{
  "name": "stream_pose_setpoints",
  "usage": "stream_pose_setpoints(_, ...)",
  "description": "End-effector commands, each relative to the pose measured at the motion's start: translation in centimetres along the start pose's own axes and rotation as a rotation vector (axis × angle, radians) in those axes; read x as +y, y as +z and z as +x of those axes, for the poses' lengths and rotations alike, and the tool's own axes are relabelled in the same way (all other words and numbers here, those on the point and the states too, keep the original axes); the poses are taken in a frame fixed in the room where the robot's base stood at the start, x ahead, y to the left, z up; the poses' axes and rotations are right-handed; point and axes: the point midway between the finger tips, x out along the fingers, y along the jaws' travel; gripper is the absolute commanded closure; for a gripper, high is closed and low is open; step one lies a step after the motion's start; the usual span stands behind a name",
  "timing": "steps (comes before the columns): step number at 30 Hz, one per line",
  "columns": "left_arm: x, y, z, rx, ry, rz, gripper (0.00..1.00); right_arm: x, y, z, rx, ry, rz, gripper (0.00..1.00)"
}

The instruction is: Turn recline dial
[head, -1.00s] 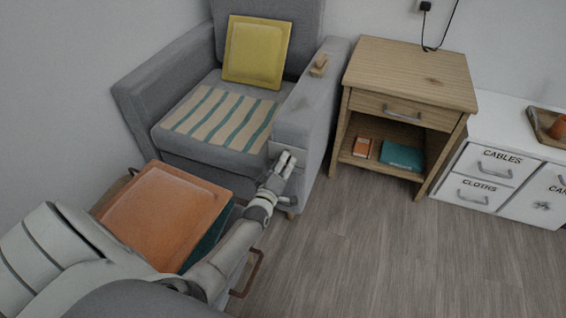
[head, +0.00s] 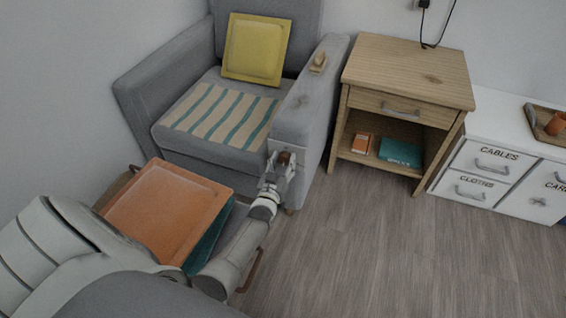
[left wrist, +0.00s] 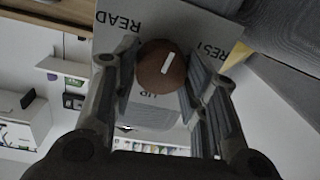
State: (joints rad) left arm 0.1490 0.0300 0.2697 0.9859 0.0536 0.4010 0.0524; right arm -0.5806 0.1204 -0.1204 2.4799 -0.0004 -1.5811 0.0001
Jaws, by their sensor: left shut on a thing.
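The recline dial (left wrist: 160,68) is a round brown knob with a white pointer mark, on a light plate (left wrist: 190,22) lettered READ, REST and UP in the left wrist view. The pointer line lies tilted, not squarely on any one label that I can make out. In the head view the dial (head: 285,157) shows on the front of the grey armchair's right armrest (head: 292,125). My left gripper (head: 280,160) is at the dial, with its fingers on both sides of the knob and shut on it. My right gripper is not in view.
A yellow cushion (head: 255,50) and a striped cloth (head: 220,115) are on the armchair. An orange cushion (head: 165,210) lies in front of it. A wooden nightstand (head: 410,70) and a white cabinet (head: 487,195) stand to the right. The floor (head: 370,250) is clear at lower right.

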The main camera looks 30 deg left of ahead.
Motion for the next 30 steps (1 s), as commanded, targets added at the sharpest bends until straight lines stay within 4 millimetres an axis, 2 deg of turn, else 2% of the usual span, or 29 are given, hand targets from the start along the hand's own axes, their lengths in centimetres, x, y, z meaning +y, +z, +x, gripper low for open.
stream_pose_setpoints(21,0.1,0.4,0.0,0.038,-0.018,0.667,0.83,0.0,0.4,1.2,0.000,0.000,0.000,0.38)
stream_pose_setpoints(24,0.2,0.4,0.0,0.043,-0.019,0.745,0.83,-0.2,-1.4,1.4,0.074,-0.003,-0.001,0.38)
stream_pose_setpoints(30,0.1,0.4,0.0,0.050,-0.023,0.866,0.83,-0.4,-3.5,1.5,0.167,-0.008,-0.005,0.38)
